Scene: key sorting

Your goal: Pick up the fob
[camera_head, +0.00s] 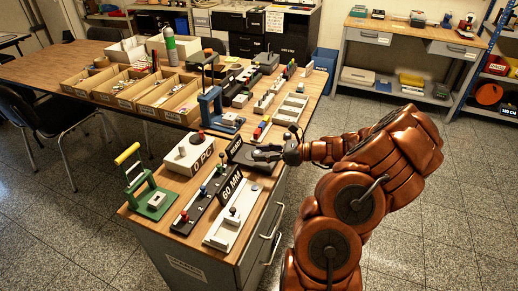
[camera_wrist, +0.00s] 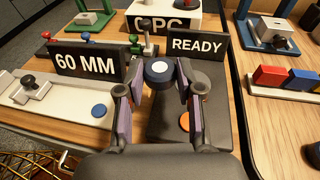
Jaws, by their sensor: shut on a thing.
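My gripper (camera_wrist: 160,76) has its two fingers shut on a dark round fob (camera_wrist: 159,69) with a pale disc on its face. The fob sits between the fingertips, in front of the dark station (camera_wrist: 210,128) with the READY sign (camera_wrist: 198,44). I cannot tell whether the fob touches anything below it. In the head view my gripper (camera_head: 279,152) is over the dark station near the right edge of the table, and the fob is too small to make out there.
The 60 MM sign (camera_wrist: 90,61) and its white fixture (camera_wrist: 62,104) stand to the left. An orange button (camera_wrist: 185,121) is on the dark station. A blue press (camera_head: 217,108) and wooden bins (camera_head: 147,93) stand further back on the table.

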